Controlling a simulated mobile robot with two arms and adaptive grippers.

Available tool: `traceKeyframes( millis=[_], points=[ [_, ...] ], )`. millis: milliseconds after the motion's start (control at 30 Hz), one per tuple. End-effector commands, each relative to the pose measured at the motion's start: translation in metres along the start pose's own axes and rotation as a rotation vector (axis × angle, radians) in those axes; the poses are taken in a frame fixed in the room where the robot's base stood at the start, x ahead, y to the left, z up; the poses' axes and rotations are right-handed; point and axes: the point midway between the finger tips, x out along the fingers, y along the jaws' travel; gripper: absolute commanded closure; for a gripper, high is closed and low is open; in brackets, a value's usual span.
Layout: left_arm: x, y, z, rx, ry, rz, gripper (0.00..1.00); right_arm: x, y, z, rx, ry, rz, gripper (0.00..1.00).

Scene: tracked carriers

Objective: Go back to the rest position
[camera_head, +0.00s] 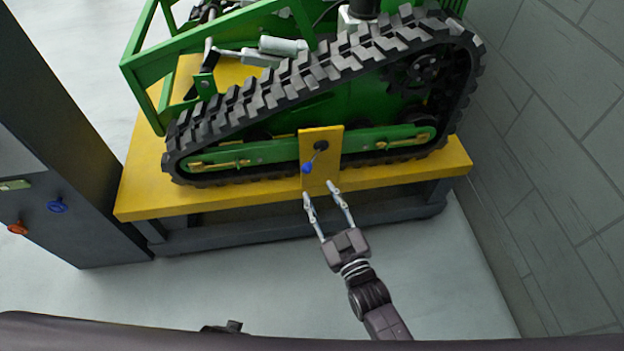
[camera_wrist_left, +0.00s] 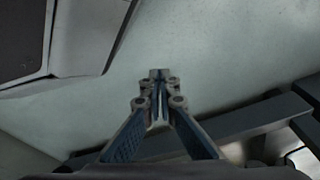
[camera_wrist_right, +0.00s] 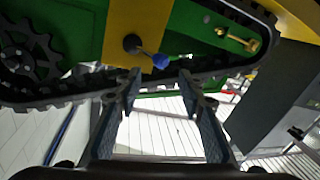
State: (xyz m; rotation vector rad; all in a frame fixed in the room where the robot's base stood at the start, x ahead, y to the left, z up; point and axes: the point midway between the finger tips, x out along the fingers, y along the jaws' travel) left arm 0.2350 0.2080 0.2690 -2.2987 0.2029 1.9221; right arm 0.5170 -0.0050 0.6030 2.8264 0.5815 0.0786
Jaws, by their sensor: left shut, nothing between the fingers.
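My right gripper (camera_head: 322,190) is open and empty in front of the tracked carrier (camera_head: 270,95). Its fingertips are just below a yellow plate (camera_head: 312,143) that bears a black knob with a blue-tipped lever (camera_head: 307,167). In the right wrist view the open fingers (camera_wrist_right: 157,78) show below the blue tip (camera_wrist_right: 160,61), apart from it. My left gripper (camera_wrist_left: 158,78) is shut with nothing between its fingers, above pale floor. In the head view the left gripper's fingers cannot be seen.
The carrier stands on a yellow platform (camera_head: 150,185). A dark cabinet (camera_head: 60,150) with blue and orange knobs stands at the left. A grey block wall (camera_head: 560,150) closes off the right. Pale floor (camera_head: 240,290) is open in front of the platform.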

Motion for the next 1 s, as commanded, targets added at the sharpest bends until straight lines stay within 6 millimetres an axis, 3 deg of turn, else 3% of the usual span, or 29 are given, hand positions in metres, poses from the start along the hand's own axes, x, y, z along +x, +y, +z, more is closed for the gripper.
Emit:
traceKeyframes(
  millis=[200, 767, 867, 1000],
  points=[
    [0.0, 0.0, 0.0, 0.0, 0.0, 0.0, 1.0, -0.019, 0.001, 0.001, -0.001, 0.0, 0.001, 0.64],
    [0.0, 0.0, 0.0, 0.001, 0.0, -0.001, 1.0, -0.021, 0.002, 0.001, -0.001, -0.003, 0.002, 0.64],
    [-0.005, -0.001, -0.006, -0.001, 0.006, -0.001, 1.0, -0.022, 0.005, 0.004, 0.006, -0.029, 0.002, 0.64],
    [-0.03, -0.002, -0.028, -0.004, 0.025, -0.003, 1.0, -0.029, 0.018, 0.019, 0.035, -0.158, 0.005, 0.64]
  ],
)
